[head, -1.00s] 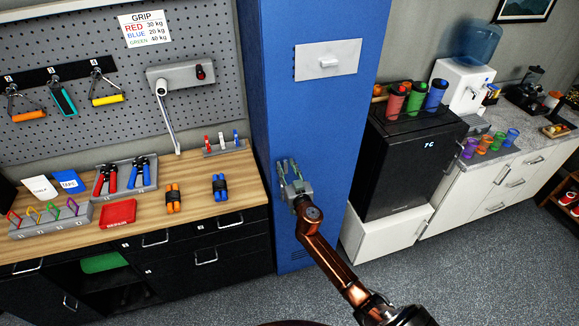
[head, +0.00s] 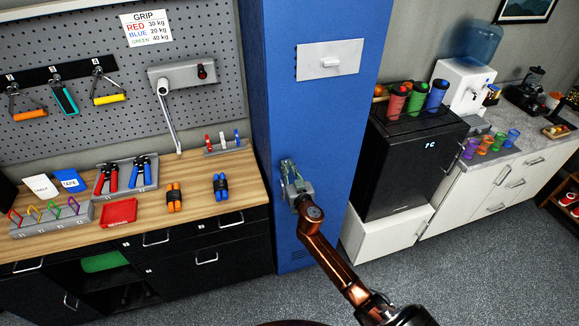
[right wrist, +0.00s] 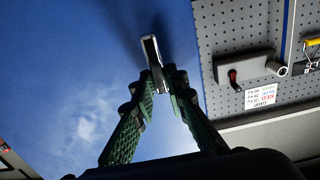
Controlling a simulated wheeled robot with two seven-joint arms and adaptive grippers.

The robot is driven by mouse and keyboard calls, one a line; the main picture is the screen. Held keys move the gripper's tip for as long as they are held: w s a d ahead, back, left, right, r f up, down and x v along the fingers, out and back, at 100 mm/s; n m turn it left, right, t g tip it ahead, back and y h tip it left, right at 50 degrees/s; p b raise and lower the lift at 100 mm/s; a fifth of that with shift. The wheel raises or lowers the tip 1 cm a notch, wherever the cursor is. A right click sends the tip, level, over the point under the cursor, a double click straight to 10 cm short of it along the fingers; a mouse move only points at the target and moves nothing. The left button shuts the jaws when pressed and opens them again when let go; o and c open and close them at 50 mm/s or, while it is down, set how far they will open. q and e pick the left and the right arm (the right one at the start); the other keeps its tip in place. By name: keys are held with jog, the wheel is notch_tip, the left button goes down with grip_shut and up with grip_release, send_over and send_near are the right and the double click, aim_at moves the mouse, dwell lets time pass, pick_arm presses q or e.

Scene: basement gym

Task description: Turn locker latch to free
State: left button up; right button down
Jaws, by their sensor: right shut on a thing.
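The blue locker (head: 310,125) stands in the middle of the head view. My right gripper (head: 288,168) is against the lower front of its door, fingers together. In the right wrist view, the gripper (right wrist: 158,80) is shut on a small silver latch (right wrist: 151,50) against the blue door (right wrist: 75,60). The latch is pinched between the green-padded fingertips, and its far end sticks out past them, slightly tilted in that picture. In the head view the fingers mostly hide the latch. My left gripper is not in view.
A grey plate with a small handle (head: 340,58) is higher on the locker. A wooden workbench (head: 145,205) with hand grips and a pegboard (head: 205,110) are on the left. A black mini fridge (head: 405,165) stands to the right. Grey floor lies in front.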

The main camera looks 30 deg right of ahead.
jog(key=shift+d, duration=0.15)
jog(key=shift+w+a+f+n+b, duration=0.1)
jog(key=shift+a+f+n+b, duration=0.25)
jog(key=shift+n, duration=2.6)
jog(key=shift+a+f+n+b, duration=0.25)
jog(key=shift+f+n+b, duration=0.1)
jog(key=shift+n, duration=2.65)
jog(key=shift+w+a+f+n+b, duration=0.1)
jog(key=shift+a+f+n+b, duration=0.2)
jog(key=shift+n, duration=2.65)
jog(key=c, duration=1.9)
grip_release()
jog(key=shift+c, duration=0.2)
jog(key=shift+a, duration=0.1)
